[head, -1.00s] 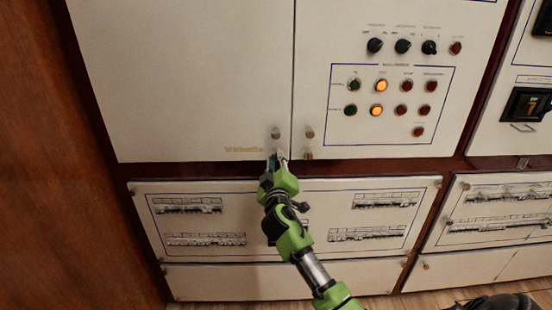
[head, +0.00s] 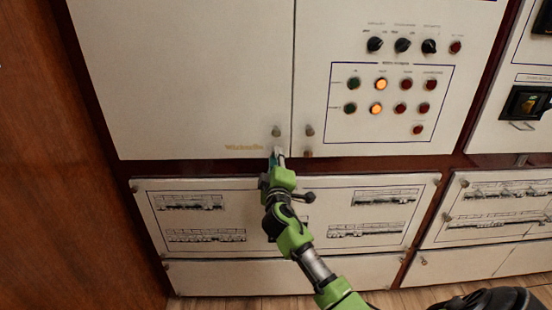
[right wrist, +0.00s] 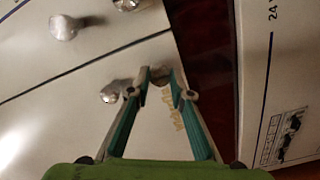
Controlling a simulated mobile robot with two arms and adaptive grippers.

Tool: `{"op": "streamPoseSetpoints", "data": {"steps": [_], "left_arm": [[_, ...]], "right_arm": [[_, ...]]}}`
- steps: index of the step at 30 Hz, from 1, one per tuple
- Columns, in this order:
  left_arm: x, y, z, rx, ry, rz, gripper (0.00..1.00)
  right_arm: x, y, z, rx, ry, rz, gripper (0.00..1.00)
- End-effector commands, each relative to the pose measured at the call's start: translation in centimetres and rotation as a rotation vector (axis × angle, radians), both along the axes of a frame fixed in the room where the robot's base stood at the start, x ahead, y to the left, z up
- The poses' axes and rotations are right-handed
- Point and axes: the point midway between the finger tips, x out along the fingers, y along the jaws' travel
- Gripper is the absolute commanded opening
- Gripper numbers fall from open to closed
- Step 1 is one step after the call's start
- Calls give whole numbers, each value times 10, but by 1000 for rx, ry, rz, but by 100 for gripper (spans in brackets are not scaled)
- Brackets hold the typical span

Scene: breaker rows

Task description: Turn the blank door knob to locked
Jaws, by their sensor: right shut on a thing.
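The blank door (head: 185,75) is the plain left cabinet door, shut, with gold lettering near its bottom edge. Its upper knob (head: 276,131) shows free in the head view, and also in the right wrist view (right wrist: 110,93). My right gripper (head: 277,153) is at the door's lower right corner. In the right wrist view its fingertips (right wrist: 160,78) are closed on the lower knob (right wrist: 159,71) of this door. The fingers hide most of that knob in the head view, and I cannot tell its turn angle. My left gripper is not in view.
The neighbouring door (head: 440,130) has two knobs close by on the right, the upper (head: 309,130) and lower (head: 309,154). It carries switches and lamps. A lower panel (head: 290,185) with train drawings lies below. A wooden wall (head: 70,200) stands at the left.

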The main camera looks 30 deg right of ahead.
Motion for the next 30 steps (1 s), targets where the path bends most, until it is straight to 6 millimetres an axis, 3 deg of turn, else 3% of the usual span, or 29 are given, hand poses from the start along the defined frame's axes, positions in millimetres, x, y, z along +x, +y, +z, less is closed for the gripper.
{"op": "streamPoseSetpoints", "data": {"steps": [3, 4, 6, 20, 30], "left_arm": [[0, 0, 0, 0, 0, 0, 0], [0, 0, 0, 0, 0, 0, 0], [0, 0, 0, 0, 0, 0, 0], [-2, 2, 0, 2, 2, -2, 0], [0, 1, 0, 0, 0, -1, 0]], "right_arm": [[0, 0, 0, -1, 2, 0, 0], [0, 0, 0, -1, 2, 0, 23], [0, 0, 0, 0, 1, 0, 37], [-7, 5, -1, 2, 1, 2, 37], [-63, 39, -2, 2, 2, 1, 37]]}}
